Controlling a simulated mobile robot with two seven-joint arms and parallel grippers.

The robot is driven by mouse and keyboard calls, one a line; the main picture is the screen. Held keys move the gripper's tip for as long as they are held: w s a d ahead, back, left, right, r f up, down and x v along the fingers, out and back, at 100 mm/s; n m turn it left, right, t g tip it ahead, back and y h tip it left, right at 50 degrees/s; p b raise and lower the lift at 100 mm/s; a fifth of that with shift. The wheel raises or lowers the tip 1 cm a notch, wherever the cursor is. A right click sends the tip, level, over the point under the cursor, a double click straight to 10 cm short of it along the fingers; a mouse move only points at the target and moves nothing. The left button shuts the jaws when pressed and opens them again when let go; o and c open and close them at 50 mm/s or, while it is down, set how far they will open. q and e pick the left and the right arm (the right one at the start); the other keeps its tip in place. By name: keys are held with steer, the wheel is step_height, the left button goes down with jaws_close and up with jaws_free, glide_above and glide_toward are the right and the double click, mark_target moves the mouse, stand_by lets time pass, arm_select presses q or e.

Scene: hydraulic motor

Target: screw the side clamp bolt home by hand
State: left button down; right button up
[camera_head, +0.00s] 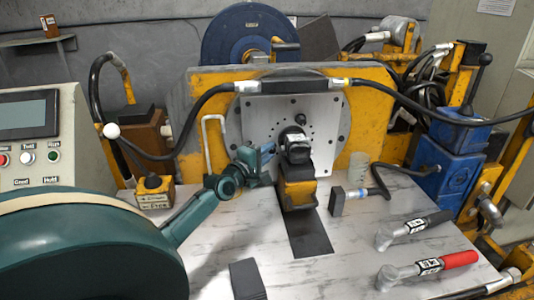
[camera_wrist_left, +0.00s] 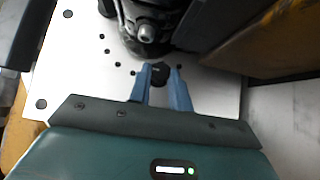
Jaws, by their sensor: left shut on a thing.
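My left gripper (camera_head: 268,148) reaches in from the left to the left side of the dark motor (camera_head: 296,146). In the left wrist view its two blue fingers (camera_wrist_left: 163,78) are shut on a dark bolt head (camera_wrist_left: 160,71), which I take as the side clamp bolt. The bolt's shank is hidden, so I cannot tell how deep it sits. The motor (camera_wrist_left: 148,25) is just beyond the fingers, in front of the pale drilled plate (camera_head: 258,112). A yellow support (camera_head: 297,190) stands under the motor. My right gripper is not in view.
A black hose (camera_head: 205,100) arches over the plate. A dark block (camera_head: 247,279) is at the front, and a yellow box (camera_head: 155,192) at left.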

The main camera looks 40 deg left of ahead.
arm_select(q)
steer(key=m+g+p, duration=0.2)
steer(key=p, duration=0.7)
steer(key=r+m+g+y+p, duration=0.1)
steer(key=m+g+p, duration=0.1)
steer(key=p, duration=0.7)
steer(key=shift+w+d+r+g+p, duration=0.1)
steer(key=shift+w+d+g+p, duration=0.05)
steer(key=shift+g+p, duration=0.3)
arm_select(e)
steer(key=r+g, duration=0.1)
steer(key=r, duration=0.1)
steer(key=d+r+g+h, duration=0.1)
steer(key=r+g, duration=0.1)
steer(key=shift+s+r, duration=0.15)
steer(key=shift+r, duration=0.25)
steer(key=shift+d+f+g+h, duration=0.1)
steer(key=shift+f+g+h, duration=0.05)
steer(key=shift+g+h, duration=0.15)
arm_select(q)
steer(key=c, duration=1.3)
jaws_free()
